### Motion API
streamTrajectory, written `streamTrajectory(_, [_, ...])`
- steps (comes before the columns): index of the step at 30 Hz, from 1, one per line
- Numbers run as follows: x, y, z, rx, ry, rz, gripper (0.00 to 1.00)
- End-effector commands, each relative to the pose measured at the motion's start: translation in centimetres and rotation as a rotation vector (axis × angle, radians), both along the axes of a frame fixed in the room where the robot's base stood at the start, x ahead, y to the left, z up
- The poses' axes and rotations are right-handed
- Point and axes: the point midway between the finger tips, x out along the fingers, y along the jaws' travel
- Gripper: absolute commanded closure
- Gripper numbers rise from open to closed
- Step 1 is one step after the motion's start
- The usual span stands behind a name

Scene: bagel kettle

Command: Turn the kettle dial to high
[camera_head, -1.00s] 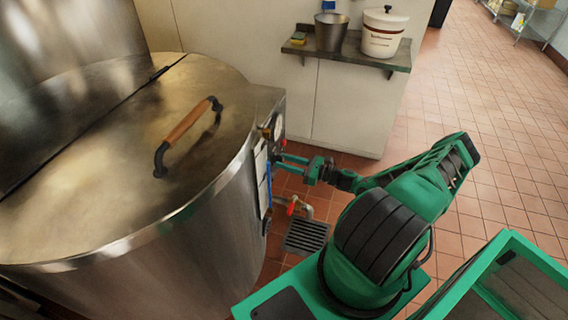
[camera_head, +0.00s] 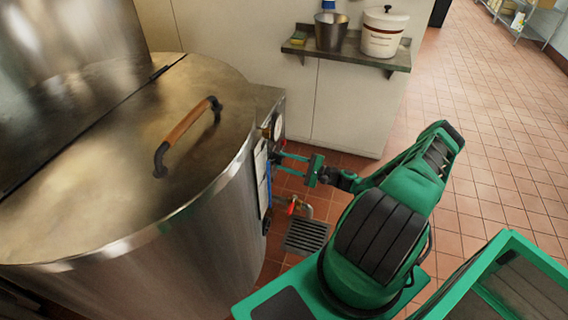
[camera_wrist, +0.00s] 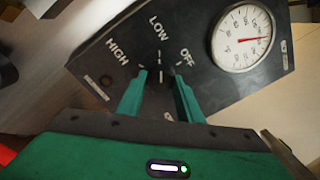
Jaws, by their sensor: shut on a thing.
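The kettle (camera_head: 215,215) is a large steel drum with a closed lid at left in the head view. Its dark control panel (camera_wrist: 110,60) fills the upper wrist view, with HIGH, LOW and OFF printed in an arc. My gripper (camera_wrist: 162,76) has its two green fingers at the panel just below the LOW mark, one on each side of the dark dial (camera_wrist: 160,92). It is shut on the dial. The fingers and shade hide much of the dial, so its exact pointing is hard to tell. In the head view my gripper (camera_head: 279,163) reaches the panel from the right.
A round white gauge (camera_wrist: 242,38) with a red needle sits right of OFF. A lid handle (camera_head: 187,135) is on top of the kettle. A red-handled valve (camera_head: 293,205) and floor drain (camera_head: 306,236) lie below my gripper. A wall shelf (camera_head: 345,57) holds containers.

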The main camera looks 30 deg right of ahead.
Motion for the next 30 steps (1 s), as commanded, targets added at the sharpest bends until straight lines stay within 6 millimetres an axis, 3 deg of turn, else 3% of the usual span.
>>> streamTrajectory(30, [-0.09, 0.13, -0.35, -0.718, -0.557, 0.009, 0.9])
